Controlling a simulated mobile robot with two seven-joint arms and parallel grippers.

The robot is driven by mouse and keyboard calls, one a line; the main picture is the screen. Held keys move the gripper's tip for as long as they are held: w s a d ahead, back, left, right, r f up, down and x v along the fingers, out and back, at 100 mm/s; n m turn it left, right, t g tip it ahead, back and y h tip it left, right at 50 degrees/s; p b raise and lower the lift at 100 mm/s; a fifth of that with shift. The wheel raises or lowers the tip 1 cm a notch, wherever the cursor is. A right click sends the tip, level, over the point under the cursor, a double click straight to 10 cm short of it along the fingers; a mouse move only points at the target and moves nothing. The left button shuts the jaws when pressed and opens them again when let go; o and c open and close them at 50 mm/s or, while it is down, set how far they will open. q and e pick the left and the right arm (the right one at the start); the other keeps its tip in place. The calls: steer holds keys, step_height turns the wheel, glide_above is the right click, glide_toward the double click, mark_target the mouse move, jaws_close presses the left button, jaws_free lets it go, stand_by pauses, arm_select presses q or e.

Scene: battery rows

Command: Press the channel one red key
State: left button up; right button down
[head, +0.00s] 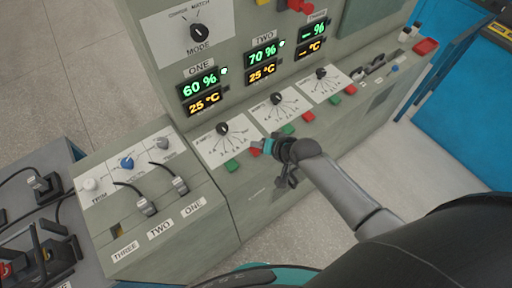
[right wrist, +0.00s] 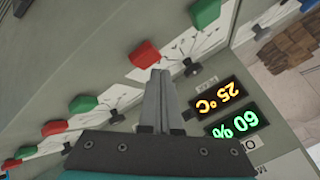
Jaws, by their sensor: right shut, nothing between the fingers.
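The channel one red key (head: 256,152) sits on the sloped panel, right of the green key (head: 232,166) and below the channel one dial (head: 222,128). My right gripper (head: 261,146) is shut and empty, right at this red key and partly covering it. In the right wrist view the closed fingertips (right wrist: 160,73) overlap the lower edge of the red key (right wrist: 145,53); I cannot tell whether they touch. The channel one display (head: 200,85) reads 60 % and 25 °C, with a green lamp lit beside it. My left gripper is not in view.
The channel two green key (head: 288,129) and red key (head: 309,117) lie to the right, then channel three's keys. Dials stand above the keys. A lower unit (head: 145,190) with plugged cables stands left. A blue cabinet (head: 460,110) is at right.

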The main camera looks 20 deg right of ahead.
steer(key=shift+f, duration=0.35)
steer(key=shift+f+b, duration=0.4)
steer(key=shift+f, duration=0.05)
stand_by(0.5)
steer(key=shift+r, duration=0.1)
steer(key=shift+r+p, duration=0.75)
steer(key=shift+p, duration=0.25)
step_height(320, 180, up, 5)
steer(key=p, duration=0.5)
steer(key=shift+r, duration=0.1)
stand_by(0.6)
